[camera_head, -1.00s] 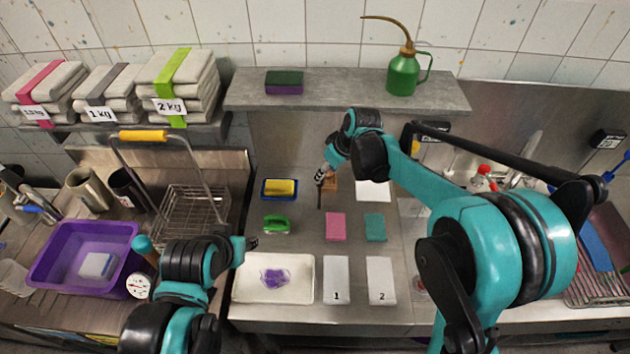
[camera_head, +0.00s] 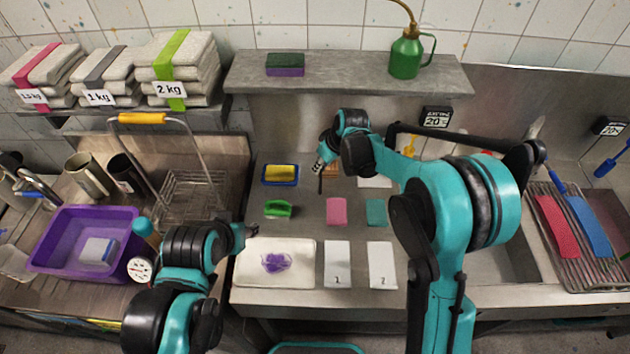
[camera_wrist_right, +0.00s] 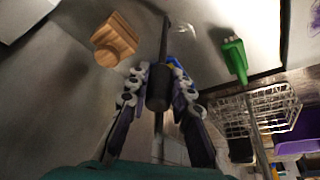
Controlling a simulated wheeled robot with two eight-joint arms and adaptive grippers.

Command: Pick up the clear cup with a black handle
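My right gripper (camera_head: 320,167) is low over the middle of the steel counter, left of the wooden block (camera_head: 331,170). In the right wrist view its fingers (camera_wrist_right: 158,85) lie close along both sides of a thick black handle (camera_wrist_right: 157,92) and look shut on it. A thin dark shaft runs from the handle towards the top of that view. In the head view it is a short dark stick (camera_head: 321,185) below the fingertips. The clear cup is hard to make out; faint bright glints show beside the shaft. My left gripper (camera_head: 248,233) is above the white tray; its fingers are too small to judge.
A white tray (camera_head: 300,279) and numbered cards (camera_head: 337,265) are in front. A shelf (camera_head: 345,75) overhangs the back.

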